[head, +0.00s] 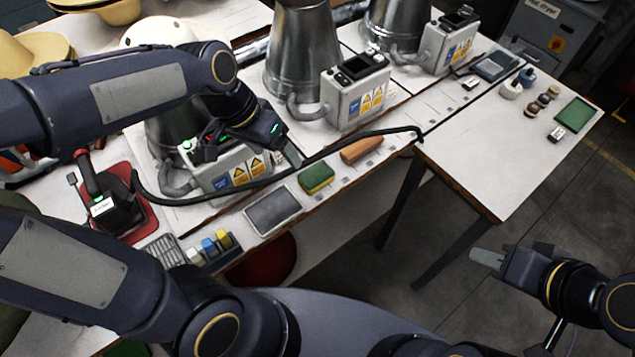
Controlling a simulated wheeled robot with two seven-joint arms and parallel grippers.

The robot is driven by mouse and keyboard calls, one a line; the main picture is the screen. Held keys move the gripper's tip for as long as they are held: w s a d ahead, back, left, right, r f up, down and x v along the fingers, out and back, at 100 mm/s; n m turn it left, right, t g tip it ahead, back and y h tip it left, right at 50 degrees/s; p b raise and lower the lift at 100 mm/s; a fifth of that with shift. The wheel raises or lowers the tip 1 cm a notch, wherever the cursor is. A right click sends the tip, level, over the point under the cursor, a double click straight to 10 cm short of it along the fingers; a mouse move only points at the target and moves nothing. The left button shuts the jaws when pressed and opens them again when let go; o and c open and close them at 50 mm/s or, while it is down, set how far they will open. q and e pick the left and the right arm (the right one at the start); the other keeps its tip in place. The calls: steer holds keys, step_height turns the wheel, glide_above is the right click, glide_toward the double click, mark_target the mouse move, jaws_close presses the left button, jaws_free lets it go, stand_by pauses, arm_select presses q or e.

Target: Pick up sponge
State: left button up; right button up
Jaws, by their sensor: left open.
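The sponge (316,181), green on top with yellow below, lies on the front strip of the white table, between a grey tray and a brown-orange block. My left gripper (291,154) is open and empty. It is above the table, up and to the left of the sponge in the picture, apart from it. Its fingers show only in part. My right gripper (487,258) hangs over the floor at the lower right, away from the table. Its pale fingertips overlap in this view, so its opening is hidden.
A black cable (330,150) arches behind the sponge. The right table (490,160) has free room.

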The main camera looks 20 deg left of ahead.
mark_target(316, 174)
arm_select(q)
steer(key=w+d+f+m+y+b, duration=0.1)
steer(key=w+d+f, duration=0.1)
steer(key=w+f, duration=0.1)
steer(key=w+d+f+m+g+y+b, duration=0.1)
steer(key=w+f+b, duration=0.1)
steer(key=f, duration=0.3)
steer(key=w+d+f+m+y+b, duration=0.1)
steer(key=w+d+f+m, duration=0.1)
steer(key=w+f, duration=0.1)
steer(key=shift+w+d+f+g, duration=0.35)
steer(key=shift+w+f+g, duration=0.05)
steer(key=shift+w, duration=0.15)
steer(key=shift+w+d+f+y+b, duration=0.1)
steer(key=shift+w+f+y+b, duration=0.05)
steer(key=shift+f+y+b, duration=0.15)
steer(key=f, duration=0.7)
steer(key=shift+w+f, duration=0.25)
steer(key=shift+f, duration=0.05)
steer(key=shift+c, duration=0.2)
steer(key=c, duration=1)
